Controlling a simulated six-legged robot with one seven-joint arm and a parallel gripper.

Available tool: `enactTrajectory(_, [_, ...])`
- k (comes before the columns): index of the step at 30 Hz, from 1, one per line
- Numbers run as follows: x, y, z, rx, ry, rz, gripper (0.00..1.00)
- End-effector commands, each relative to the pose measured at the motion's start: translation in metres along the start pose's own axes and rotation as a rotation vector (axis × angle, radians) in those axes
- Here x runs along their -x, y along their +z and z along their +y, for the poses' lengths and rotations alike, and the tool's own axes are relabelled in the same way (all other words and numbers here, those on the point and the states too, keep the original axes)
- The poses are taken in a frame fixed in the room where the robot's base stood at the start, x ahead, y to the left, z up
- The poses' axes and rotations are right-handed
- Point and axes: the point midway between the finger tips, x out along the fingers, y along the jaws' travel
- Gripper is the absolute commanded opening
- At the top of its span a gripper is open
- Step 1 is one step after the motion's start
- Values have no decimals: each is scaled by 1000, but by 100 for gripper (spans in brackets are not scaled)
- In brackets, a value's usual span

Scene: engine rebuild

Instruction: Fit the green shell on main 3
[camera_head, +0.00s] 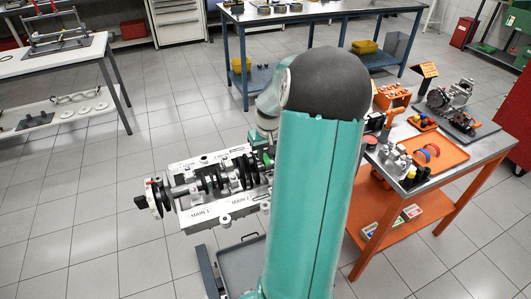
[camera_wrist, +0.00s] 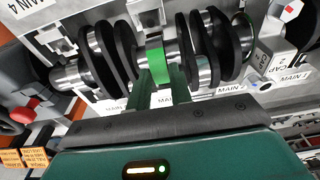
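The green shell (camera_wrist: 157,62) is a bright green curved piece over the crankshaft (camera_wrist: 205,60), between dark crank webs, at the middle of the wrist view. My gripper (camera_wrist: 156,88) reaches up to it, with its two fingers close around the shell's near end; it looks shut on it. A "MA…" label, its number hidden by a finger, lies just below the shell. Whether the shell is fully seated cannot be seen. In the head view the engine block (camera_head: 215,215) carries the crankshaft, and a bit of green (camera_head: 267,160) shows beside my arm, which hides the gripper.
An orange-legged bench (camera_head: 455,165) at right holds an orange tray and several parts. Bearing caps (camera_wrist: 268,58) stand along the block near the crankshaft. A dark tray (camera_head: 240,268) lies below the block. Floor at left is clear.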

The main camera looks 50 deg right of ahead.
Motion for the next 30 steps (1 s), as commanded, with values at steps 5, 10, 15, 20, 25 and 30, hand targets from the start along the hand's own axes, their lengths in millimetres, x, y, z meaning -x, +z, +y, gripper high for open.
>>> enactTrajectory(5, [0, 0, 0, 0, 0, 0, 28])
enactTrajectory(10, [0, 0, 0, 0, 0, 0, 28])
enactTrajectory(15, [0, 0, 0, 0, 0, 0, 28])
enactTrajectory(20, [3, -1, 0, -1, 0, 1, 28])
enactTrajectory(25, [8, -2, 0, -2, 0, 1, 28])
enactTrajectory(30, [12, -2, 0, -1, 0, 1, 28])
